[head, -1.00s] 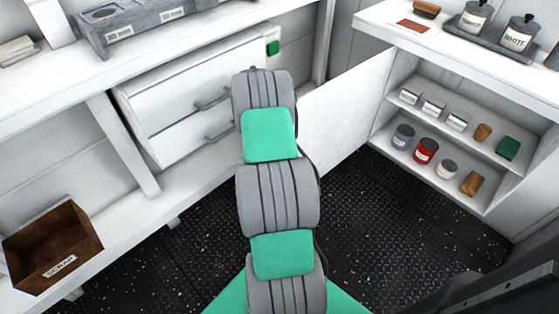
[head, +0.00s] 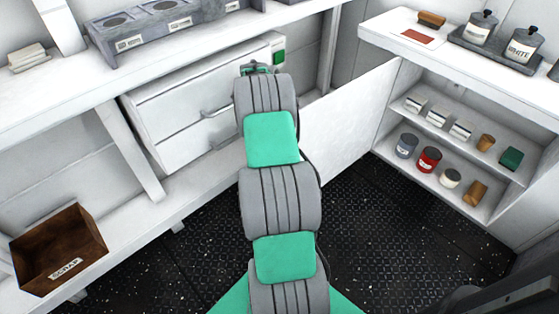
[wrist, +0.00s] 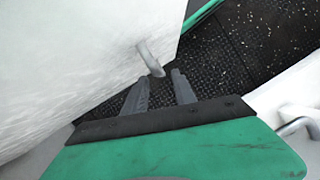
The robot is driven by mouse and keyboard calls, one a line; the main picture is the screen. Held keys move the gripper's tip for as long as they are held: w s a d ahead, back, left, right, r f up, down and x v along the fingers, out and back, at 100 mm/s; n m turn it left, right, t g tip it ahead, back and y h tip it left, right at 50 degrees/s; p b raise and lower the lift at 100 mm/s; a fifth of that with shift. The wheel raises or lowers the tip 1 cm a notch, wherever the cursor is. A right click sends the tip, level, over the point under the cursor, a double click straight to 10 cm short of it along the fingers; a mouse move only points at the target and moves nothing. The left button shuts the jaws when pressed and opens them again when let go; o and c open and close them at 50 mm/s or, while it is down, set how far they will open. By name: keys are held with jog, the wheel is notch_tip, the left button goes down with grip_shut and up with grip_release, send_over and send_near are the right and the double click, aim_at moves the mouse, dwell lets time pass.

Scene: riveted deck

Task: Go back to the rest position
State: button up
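My gripper (wrist: 160,76) shows in the wrist view with its two grey fingers apart and nothing between them. It points down past a white surface toward the dark deck. A metal handle (wrist: 150,58) on that white surface is close to the fingertips; I cannot tell whether they touch. In the head view my arm reaches forward toward the white drawer unit (head: 180,115), and the fingers are hidden behind the arm's far end.
A brown scrap box (head: 58,250) is at the lower left. A grey rack with round openings (head: 150,22) stands on the left counter. An open shelf (head: 450,140) at the right holds several cans and small boxes. Dark deck (head: 390,240) is clear between them.

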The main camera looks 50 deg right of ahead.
jog(key=shift+p+v, duration=0.45)
jog(key=shift+v, duration=0.95)
